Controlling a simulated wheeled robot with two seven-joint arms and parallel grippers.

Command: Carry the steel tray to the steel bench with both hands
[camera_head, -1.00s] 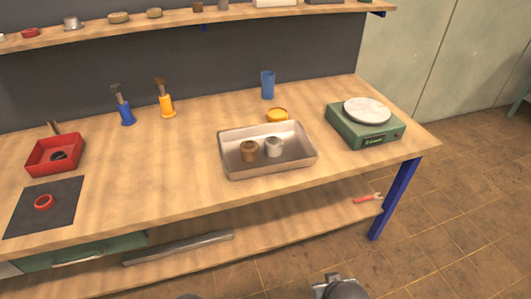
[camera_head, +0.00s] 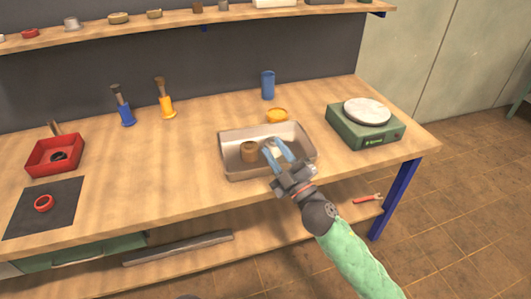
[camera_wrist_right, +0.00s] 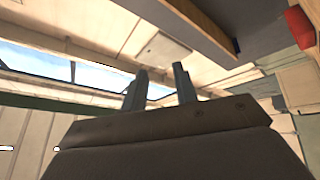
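The steel tray (camera_head: 236,172) sits on the wooden bench, near its front edge. It holds a brown cylinder (camera_head: 249,151) and a silver cylinder that is mostly hidden behind my right gripper. My right gripper (camera_head: 277,147) reaches in over the tray's front right side in the head view, its two blue fingers apart with nothing seen between them. The right wrist view also shows the two fingers (camera_wrist_right: 161,88) apart and empty. I cannot tell whether the gripper touches the tray. My left gripper is out of view. No separate steel bench can be made out.
A green scale (camera_head: 365,130) stands right of the tray. A yellow lid (camera_head: 277,115) and a blue cup (camera_head: 267,85) are behind it. Two brushes, a red bin (camera_head: 55,155) and a dark mat (camera_head: 60,215) are to the left. Bare wood lies left of the tray.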

